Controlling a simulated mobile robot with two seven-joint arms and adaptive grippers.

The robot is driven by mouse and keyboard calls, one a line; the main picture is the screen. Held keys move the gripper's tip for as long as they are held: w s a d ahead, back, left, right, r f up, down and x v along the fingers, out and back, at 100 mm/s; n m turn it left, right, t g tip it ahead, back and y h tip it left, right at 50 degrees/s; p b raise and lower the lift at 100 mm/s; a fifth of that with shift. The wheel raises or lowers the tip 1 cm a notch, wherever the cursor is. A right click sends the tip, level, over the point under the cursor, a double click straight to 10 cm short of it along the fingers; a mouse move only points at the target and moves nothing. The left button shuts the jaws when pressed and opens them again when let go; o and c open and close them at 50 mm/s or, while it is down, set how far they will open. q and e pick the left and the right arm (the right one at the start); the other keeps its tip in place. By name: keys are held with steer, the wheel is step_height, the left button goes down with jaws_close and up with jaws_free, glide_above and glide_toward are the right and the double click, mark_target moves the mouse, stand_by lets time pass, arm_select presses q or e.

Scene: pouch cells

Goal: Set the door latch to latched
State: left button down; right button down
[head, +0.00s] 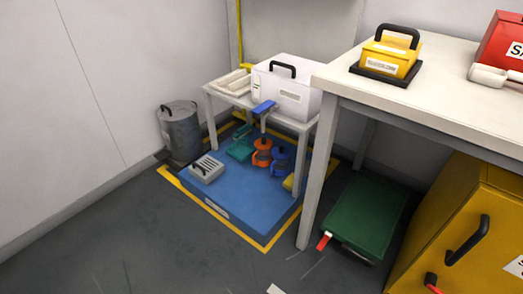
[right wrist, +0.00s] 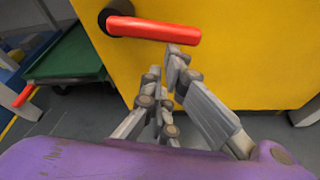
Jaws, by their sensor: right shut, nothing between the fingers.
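The door latch is a red lever (right wrist: 155,30) on a dark round pivot (right wrist: 116,14), on the front of the yellow cabinet (right wrist: 240,65). In the right wrist view the lever extends right from the pivot, nearly level and tipped slightly down. Part of the lever shows at the bottom of the head view (head: 434,289), below the cabinet's black handle (head: 467,240). My right gripper (right wrist: 166,66) is shut and empty, its fingertips just below the lever in the picture. I cannot tell whether they touch it. My left gripper is in neither view.
A green cart (head: 365,215) with a red-tipped part stands left of the cabinet, under the white table (head: 450,66). Bare grey floor (head: 130,235) is open at the front left.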

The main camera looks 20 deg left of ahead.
steer(key=shift+d+r, duration=0.25)
steer(key=shift+r, duration=0.05)
stand_by(0.5)
